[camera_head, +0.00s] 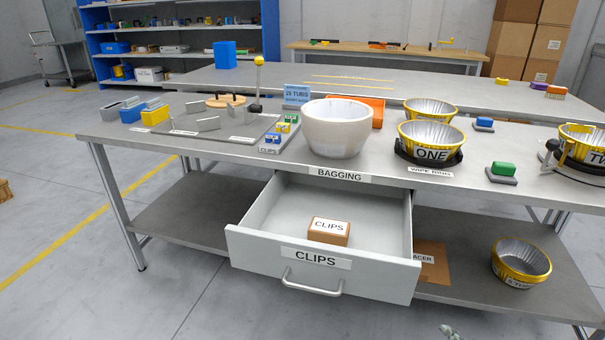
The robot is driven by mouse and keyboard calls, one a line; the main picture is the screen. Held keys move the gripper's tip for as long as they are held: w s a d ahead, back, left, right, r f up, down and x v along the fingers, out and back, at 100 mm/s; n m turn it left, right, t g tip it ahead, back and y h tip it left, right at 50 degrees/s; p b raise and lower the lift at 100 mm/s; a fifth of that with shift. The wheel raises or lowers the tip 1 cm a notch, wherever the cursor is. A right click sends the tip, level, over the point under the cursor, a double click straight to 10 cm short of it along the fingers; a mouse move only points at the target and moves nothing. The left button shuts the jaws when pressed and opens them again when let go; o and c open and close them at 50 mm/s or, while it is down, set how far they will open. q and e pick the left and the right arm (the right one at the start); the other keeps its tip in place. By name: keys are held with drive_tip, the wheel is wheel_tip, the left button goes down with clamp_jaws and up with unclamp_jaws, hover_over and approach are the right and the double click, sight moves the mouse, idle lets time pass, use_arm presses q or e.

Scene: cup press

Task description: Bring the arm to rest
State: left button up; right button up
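At the bottom edge, right of the middle, a small grey piece (449,332) shows against the floor. It looks like the tip of my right gripper, with the rest cut off by the frame. Whether it is open or shut does not show. It is in front of the table and to the right of the open drawer, apart from both in the picture. My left gripper and arm are not in view.
The drawer labelled CLIPS (250,250) stands pulled out, with a brown CLIPS box (328,231) inside. The metal table (110,128) carries a white bowl (337,130), a cup marked ONE (432,154) and a press fixture (235,130). Another cup (521,264) is on the lower shelf.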

drive_tip(key=s+d+f+m+g+h, duration=0.1)
drive_tip(key=s+f+m+g+h, duration=0.4)
drive_tip(key=f+m, duration=0.5)
drive_tip(key=s+a+f+m+g, duration=0.3)
drive_tip(key=s+g, duration=0.3)
drive_tip(key=s, duration=0.3)
drive_tip(key=shift+s+a+f+m+g+y, duration=0.2)
drive_tip(key=shift+s+a+m+g+y, duration=0.2)
drive_tip(key=shift+m, duration=0.2)
